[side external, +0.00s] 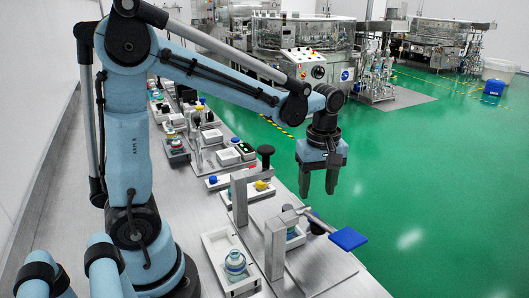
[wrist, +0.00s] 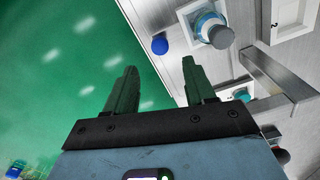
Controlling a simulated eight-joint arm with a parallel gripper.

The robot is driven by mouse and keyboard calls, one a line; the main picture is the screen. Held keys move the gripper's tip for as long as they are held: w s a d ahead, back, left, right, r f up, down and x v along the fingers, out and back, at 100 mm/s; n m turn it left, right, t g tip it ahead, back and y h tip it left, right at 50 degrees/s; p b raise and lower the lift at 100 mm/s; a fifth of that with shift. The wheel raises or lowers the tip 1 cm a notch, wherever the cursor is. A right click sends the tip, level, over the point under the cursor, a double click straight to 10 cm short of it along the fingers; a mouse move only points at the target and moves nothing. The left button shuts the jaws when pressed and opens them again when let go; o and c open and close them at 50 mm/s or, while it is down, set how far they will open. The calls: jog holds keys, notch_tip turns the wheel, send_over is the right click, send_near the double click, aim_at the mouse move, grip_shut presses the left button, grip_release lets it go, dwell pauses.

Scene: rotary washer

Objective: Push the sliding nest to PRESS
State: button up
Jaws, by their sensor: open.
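My gripper (side external: 318,192) hangs fingers down, open and empty, above the floor side of the bench edge. Its two spread fingers also show in the wrist view (wrist: 160,66). A white nest (wrist: 188,12) holding a bottle with a grey cap (wrist: 220,37) appears at the upper right of the wrist view, apart from the fingers. A blue knob (wrist: 160,44) lies beside it. I cannot read any PRESS mark.
A lever with a blue handle pad (side external: 347,238) sticks out past the bench's right edge. A white tray (side external: 216,266) with a bottle stands at the front left. A black-knobbed post (side external: 265,153) rises behind. Open green floor (side external: 430,190) lies to the right.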

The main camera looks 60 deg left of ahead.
aim_at(296, 228)
notch_tip(296, 228, down, 7)
jog(key=shift+f, duration=0.2)
dwell(0.4)
grip_shut()
